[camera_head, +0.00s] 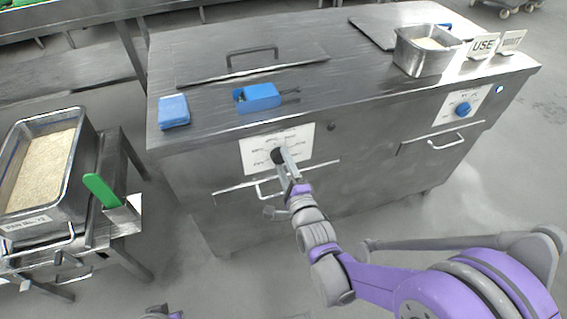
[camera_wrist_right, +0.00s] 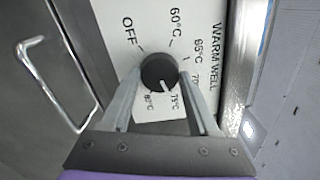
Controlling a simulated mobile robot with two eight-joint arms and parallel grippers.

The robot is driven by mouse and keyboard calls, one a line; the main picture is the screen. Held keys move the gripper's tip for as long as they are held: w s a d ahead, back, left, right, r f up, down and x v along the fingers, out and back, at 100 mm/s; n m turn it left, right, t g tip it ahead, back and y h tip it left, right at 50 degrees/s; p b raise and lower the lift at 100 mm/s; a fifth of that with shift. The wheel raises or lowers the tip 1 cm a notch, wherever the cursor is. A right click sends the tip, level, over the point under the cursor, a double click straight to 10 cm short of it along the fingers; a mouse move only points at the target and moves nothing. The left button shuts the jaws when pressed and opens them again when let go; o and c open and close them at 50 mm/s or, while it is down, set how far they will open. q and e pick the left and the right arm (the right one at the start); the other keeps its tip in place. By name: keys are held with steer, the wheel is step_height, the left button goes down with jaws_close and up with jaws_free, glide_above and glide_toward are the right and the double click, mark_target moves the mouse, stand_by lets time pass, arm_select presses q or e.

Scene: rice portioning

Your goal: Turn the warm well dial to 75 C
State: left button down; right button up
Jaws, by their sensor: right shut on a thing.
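The warm well dial (camera_wrist_right: 159,70) is a round black knob with a white pointer mark, on a white plate (camera_wrist_right: 120,22) printed OFF, 60, 65, 70, 75 and 82 °C. In the right wrist view the pointer aims close to the 75 °C label. My right gripper (camera_wrist_right: 161,76) is shut on the dial, one finger on each side. In the head view the plate (camera_head: 298,138) is on the cabinet's front, and my right gripper (camera_head: 280,156) partly hides the dial. My left gripper's fingers do not show.
A second, blue dial (camera_head: 462,109) is on the right of the cabinet front. A handle (camera_head: 268,190) sticks out below the warm well plate. On the cabinet top (camera_head: 350,75) are a blue cloth (camera_head: 173,111), a blue holder (camera_head: 262,96) and a steel pan (camera_head: 420,62). A rice pan (camera_head: 84,150) stands left.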

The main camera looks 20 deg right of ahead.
stand_by(0.3)
steer(key=o, duration=1.4)
steer(key=s, duration=0.5)
steer(key=s+p, duration=0.1)
steer(key=s, duration=0.5)
steer(key=shift+d, duration=0.2)
steer(key=shift+w, duration=0.1)
